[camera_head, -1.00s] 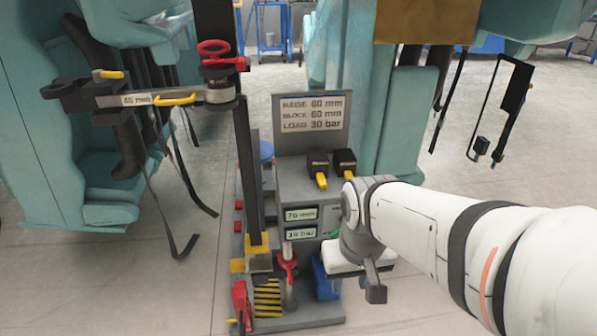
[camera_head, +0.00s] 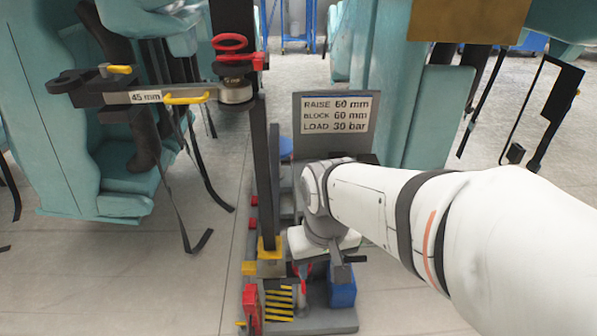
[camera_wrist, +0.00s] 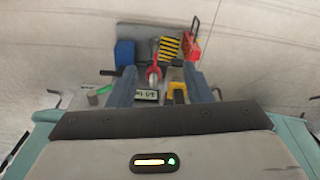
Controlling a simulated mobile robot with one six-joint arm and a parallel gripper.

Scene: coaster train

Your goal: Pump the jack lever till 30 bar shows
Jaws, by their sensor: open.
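The jack lever (camera_head: 303,268) is red with a grey shaft, low at the front of the grey jack unit, and partly hidden by my gripper in the head view. In the wrist view the lever (camera_wrist: 153,70) stands between my two fingers, apart from both as far as I can tell. My gripper (camera_wrist: 163,82) is open; its wrist covers the console front in the head view. The pressure display (camera_wrist: 147,95) shows small in the wrist view, its reading too small to trust. The sign (camera_head: 336,114) reads raise 60 mm, block 60 mm, load 30 bar.
A black upright post (camera_head: 271,180) with a yellow foot stands left of the lever. Teal coaster cars (camera_head: 95,150) flank the unit; floor at front left is clear.

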